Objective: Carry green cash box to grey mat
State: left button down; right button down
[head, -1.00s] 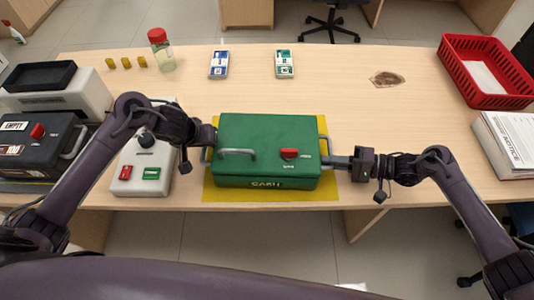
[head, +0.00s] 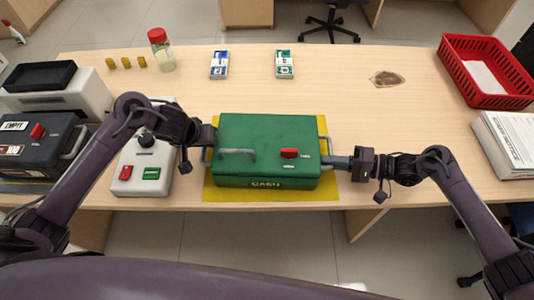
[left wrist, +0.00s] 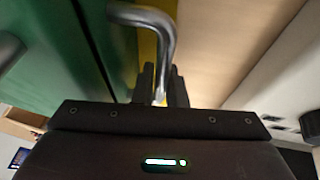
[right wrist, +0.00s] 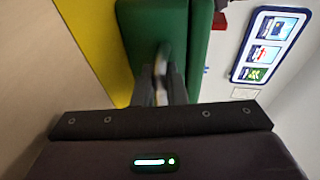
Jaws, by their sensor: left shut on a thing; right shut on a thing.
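The green cash box (head: 268,142) sits over the yellow mat (head: 270,195) near the counter's front edge, lid shut. It looks level; I cannot tell whether it touches the mat. My left gripper (head: 208,155) is shut on its left side handle, a grey bar (left wrist: 160,35) in the left wrist view. My right gripper (head: 333,162) is shut at its right side handle, which is mostly hidden between the fingers (right wrist: 161,88) in the right wrist view. A grey strip (head: 18,187), possibly the grey mat, shows under the black box at the left edge.
A white device with red and green buttons (head: 140,165) stands close left of the cash box. The black box (head: 38,148) is farther left. Banknote bundles (head: 219,65) and a jar (head: 161,50) lie behind. A red basket (head: 485,72) and papers (head: 510,140) are right.

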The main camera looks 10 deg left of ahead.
jog(key=shift+d, duration=0.1)
pick_arm(q)
jog(key=shift+w+r, duration=0.15)
jog(key=shift+r, duration=0.15)
pick_arm(e)
jog(key=shift+w+r, duration=0.15)
jog(key=shift+r, duration=0.1)
